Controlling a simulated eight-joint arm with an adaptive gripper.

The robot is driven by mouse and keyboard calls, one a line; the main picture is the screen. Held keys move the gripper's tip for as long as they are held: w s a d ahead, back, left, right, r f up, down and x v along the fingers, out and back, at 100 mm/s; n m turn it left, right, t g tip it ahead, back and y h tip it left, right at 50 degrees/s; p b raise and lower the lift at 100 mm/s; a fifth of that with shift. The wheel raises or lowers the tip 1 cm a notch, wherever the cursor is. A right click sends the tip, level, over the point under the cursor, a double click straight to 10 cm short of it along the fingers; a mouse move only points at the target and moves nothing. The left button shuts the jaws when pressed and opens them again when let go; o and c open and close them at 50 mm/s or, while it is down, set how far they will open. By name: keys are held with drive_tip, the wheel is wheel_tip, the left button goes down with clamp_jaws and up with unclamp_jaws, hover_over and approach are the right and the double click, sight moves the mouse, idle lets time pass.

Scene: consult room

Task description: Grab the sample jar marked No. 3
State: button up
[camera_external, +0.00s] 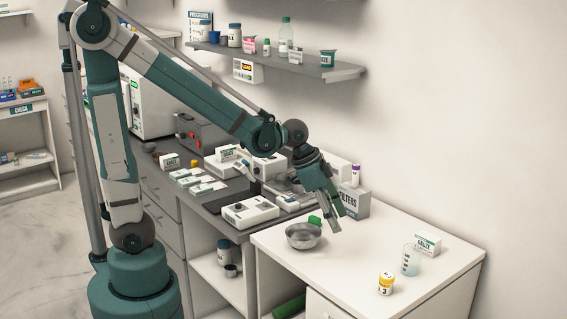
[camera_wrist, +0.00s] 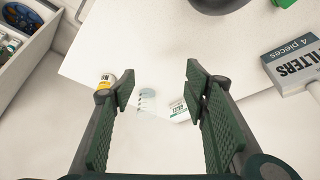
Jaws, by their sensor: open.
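The jar with a yellow lid and a label that shows a 3 (camera_external: 386,284) stands upright on the white table (camera_external: 330,268), near its front right. In the wrist view the jar (camera_wrist: 105,79) shows at the left, partly hidden behind my left finger. My gripper (camera_external: 335,222) is open and empty, above the table and beside the metal bowl, well up and to the left of the jar in the outside view. In the wrist view its two green padded fingers (camera_wrist: 158,88) are wide apart with nothing held between them.
A clear beaker (camera_external: 410,260) and a white gauze box (camera_external: 428,243) stand close behind the jar. A metal bowl (camera_external: 303,236), a green item (camera_external: 315,220) and a grey filters box (camera_external: 355,202) are near my gripper. The table's front middle is clear.

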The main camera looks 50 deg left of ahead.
drive_tip(key=w+d+f+m+g+p, duration=0.1)
drive_tip(key=d+f+m+p, duration=0.2)
drive_tip(key=d, duration=0.7)
drive_tip(key=m+g+h+p, duration=0.1)
drive_tip(key=m+g+p, duration=0.1)
drive_tip(key=m+p, duration=0.15)
hover_over(385, 274)
drive_tip(key=a, duration=0.2)
drive_tip(key=shift+s+a+f+n+p, duration=0.15)
drive_tip(key=shift+f+n+p, duration=0.1)
drive_tip(key=shift+f, duration=0.25)
drive_tip(key=shift+s+a+f+n+p, duration=0.1)
drive_tip(key=shift+s+f+n+p, duration=0.1)
drive_tip(key=shift+f, duration=0.3)
drive_tip(key=shift+d+f, duration=0.15)
drive_tip(key=shift+d, duration=0.05)
drive_tip(key=shift+f, duration=0.15)
drive_tip(key=shift+x, duration=1.15)
drive_tip(key=shift+d+f, duration=0.15)
drive_tip(key=shift+x, duration=2.4)
drive_tip(key=shift+w+d, duration=0.15)
